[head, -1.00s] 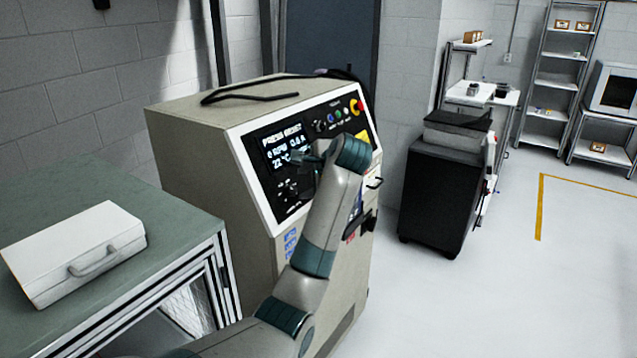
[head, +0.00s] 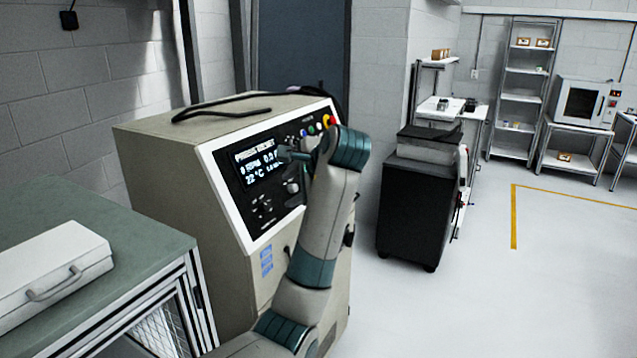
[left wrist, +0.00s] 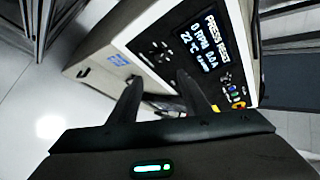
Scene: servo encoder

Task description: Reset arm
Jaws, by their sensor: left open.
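My left arm reaches up in front of a beige control cabinet (head: 180,180) with a slanted black panel. The panel's screen (head: 257,167) reads "PRESS RESET", "0 RPM" and "22 °C" in the left wrist view (left wrist: 203,50). Coloured buttons line the panel's upper right, with a red one (head: 331,121) partly hidden by my arm. My left gripper (head: 290,155) is mostly hidden behind my wrist in the head view. In the left wrist view its two fingers (left wrist: 158,90) are apart and empty, pointing at the panel. I cannot tell contact. My right gripper is not seen.
A green-topped bench (head: 130,235) with a white case (head: 55,265) stands at the left. A black cable (head: 225,108) lies on the cabinet. A black cart (head: 415,205) stands right of it. Shelves and an oven (head: 580,103) are at the back right. The right floor is clear.

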